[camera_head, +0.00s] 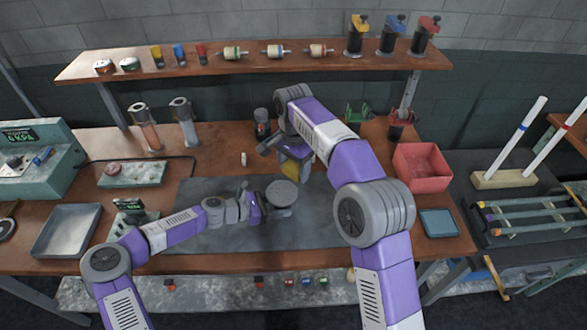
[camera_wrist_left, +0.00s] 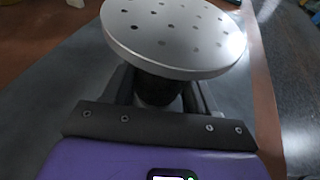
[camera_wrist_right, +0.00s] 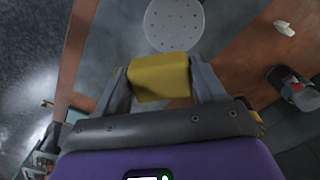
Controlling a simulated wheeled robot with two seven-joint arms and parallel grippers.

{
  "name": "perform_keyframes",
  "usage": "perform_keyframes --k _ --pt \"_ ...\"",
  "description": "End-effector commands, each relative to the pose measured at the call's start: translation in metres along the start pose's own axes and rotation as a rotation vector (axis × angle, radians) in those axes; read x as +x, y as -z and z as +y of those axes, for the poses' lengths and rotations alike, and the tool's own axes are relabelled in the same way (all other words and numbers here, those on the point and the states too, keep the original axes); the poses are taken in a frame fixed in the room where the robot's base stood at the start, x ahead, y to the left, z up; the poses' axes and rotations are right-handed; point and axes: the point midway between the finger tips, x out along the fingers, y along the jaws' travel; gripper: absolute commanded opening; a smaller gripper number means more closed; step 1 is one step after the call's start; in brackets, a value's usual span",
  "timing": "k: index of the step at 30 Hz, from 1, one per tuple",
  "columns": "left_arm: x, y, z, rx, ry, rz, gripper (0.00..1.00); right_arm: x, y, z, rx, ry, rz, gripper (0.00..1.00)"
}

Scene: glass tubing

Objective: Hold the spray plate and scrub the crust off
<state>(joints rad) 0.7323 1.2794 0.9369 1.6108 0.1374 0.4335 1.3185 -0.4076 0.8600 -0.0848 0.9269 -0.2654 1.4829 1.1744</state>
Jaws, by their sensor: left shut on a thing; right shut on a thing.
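The spray plate (camera_head: 281,194) is a round pale grey disc with small holes, lying roughly level above the dark mat. In the left wrist view the plate (camera_wrist_left: 172,38) stands on a dark neck (camera_wrist_left: 157,88), and my left gripper (camera_wrist_left: 157,98) is shut on that neck. No clear crust shows on its top. My right gripper (camera_head: 291,163) is shut on a yellow scrubbing block (camera_wrist_right: 160,77). The block is just behind the plate in the head view. In the right wrist view the plate (camera_wrist_right: 173,25) lies beyond the block, and a gap cannot be judged surely.
The dark mat (camera_head: 205,225) around the plate is mostly clear. A small white piece (camera_head: 243,159) and a dark canister (camera_head: 262,125) stand behind. A red bin (camera_head: 421,166) and blue tray (camera_head: 438,223) are at right; a grey tray (camera_head: 67,231) is at left.

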Motion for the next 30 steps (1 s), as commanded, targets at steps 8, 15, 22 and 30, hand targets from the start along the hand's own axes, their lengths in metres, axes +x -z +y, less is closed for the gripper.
perform_keyframes --k 8,15,22,30 --pt "0.000 0.000 -0.001 0.000 0.002 0.000 0.40 0.000 0.000 0.000 0.000 0.001 0.000 0.41" --pt "0.000 0.000 -0.001 0.000 0.002 0.000 0.85 0.000 0.000 0.000 0.000 0.001 0.000 0.41" --pt "0.000 0.000 0.000 0.000 0.001 0.000 0.87 0.000 0.000 0.000 0.000 0.001 0.000 0.41" --pt "-0.022 0.000 0.001 0.000 -0.002 0.002 0.87 0.000 0.000 0.000 0.000 0.001 0.000 0.41"
